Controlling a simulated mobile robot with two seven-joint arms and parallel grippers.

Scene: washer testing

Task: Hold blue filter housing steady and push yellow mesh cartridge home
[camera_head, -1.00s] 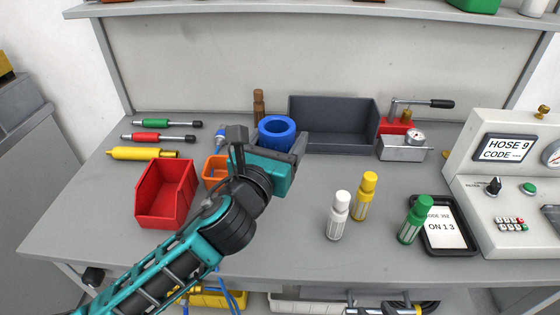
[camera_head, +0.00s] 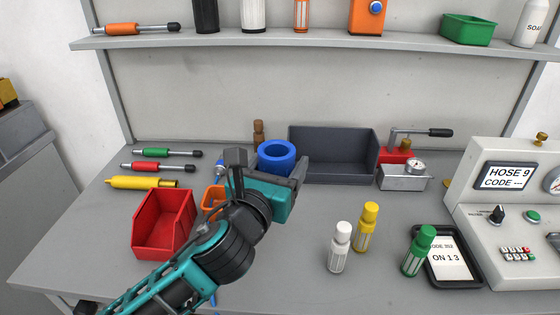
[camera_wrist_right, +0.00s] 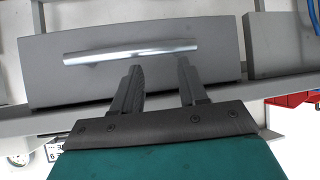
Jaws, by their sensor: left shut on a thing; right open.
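The blue filter housing (camera_head: 277,155) is a thick-walled blue ring, open at the top, standing at the back of the bench. My left gripper (camera_head: 268,174) is shut on it, and the jaws hide its lower part. A yellow cylinder (camera_head: 142,182) with a dark end lies at the left of the bench. My right gripper (camera_wrist_right: 160,72) is open and empty in the right wrist view, in front of a grey drawer front with a metal handle (camera_wrist_right: 130,52).
A red bin (camera_head: 163,225) and a partly hidden orange bin (camera_head: 212,198) stand left of my left arm. A dark grey bin (camera_head: 333,160) is right of the housing. White (camera_head: 340,248), yellow (camera_head: 366,228) and green (camera_head: 418,252) bottles stand at front right, near a test panel (camera_head: 510,205).

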